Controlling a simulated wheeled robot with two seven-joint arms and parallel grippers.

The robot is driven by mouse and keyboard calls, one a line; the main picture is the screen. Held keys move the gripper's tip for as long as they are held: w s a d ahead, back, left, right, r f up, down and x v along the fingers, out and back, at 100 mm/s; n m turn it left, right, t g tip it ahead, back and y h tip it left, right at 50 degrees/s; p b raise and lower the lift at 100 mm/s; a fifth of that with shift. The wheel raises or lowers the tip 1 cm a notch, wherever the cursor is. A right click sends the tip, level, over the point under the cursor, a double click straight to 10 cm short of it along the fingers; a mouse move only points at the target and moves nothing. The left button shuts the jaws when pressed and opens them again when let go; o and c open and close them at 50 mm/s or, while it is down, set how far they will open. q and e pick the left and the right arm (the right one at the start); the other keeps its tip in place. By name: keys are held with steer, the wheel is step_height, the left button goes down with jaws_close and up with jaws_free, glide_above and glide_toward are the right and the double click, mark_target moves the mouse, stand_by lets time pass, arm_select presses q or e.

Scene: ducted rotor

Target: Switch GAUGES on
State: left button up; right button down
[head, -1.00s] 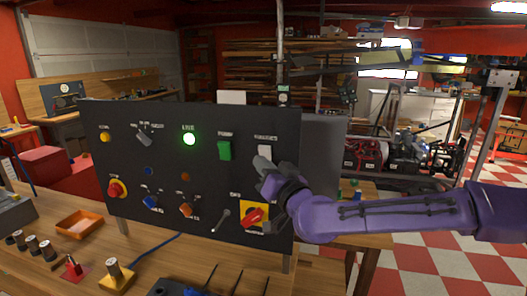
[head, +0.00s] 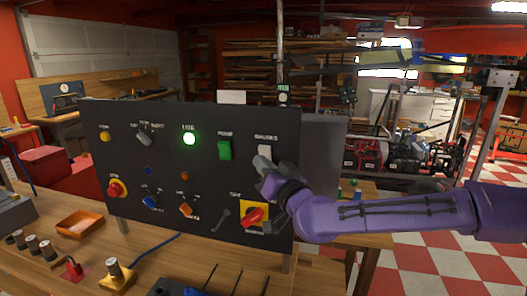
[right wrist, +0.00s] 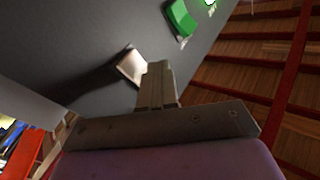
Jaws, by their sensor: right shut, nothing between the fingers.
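The dark control panel (head: 200,165) stands upright on the wooden bench. The white GAUGES rocker switch (head: 265,150) is at its upper right, under a small label. It also shows in the right wrist view as a pale plate (right wrist: 131,66), just beyond my fingertips. My right gripper (head: 262,164) is shut and empty, its tips at the lower part of the switch. I cannot tell whether they touch it. The fingers (right wrist: 157,68) cover part of the switch's edge in the right wrist view. My left gripper is not in view.
A green rocker (head: 224,150) is left of GAUGES, and a lit green lamp (head: 189,138) further left. A red rotary handle on a yellow plate (head: 254,215) sits below my gripper. An orange tray (head: 80,224) and small parts lie on the bench.

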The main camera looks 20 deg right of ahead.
steer(key=shift+w+r, duration=0.1)
stand_by(0.5)
steer(key=shift+w+d+r, duration=0.1)
steer(key=shift+w+d, duration=0.1)
steer(key=shift+w+d+r, duration=0.2)
steer(key=shift+w, duration=0.15)
stand_by(0.9)
steer(key=shift+s+a+f, duration=0.35)
steer(key=shift+s+a, duration=0.15)
steer(key=shift+s, duration=0.2)
steer(key=shift+f, duration=0.1)
steer(key=s, duration=0.1)
steer(key=s+a+f+b, duration=0.2)
steer(key=shift+s+a, duration=0.25)
steer(key=shift+s, duration=0.1)
stand_by(0.4)
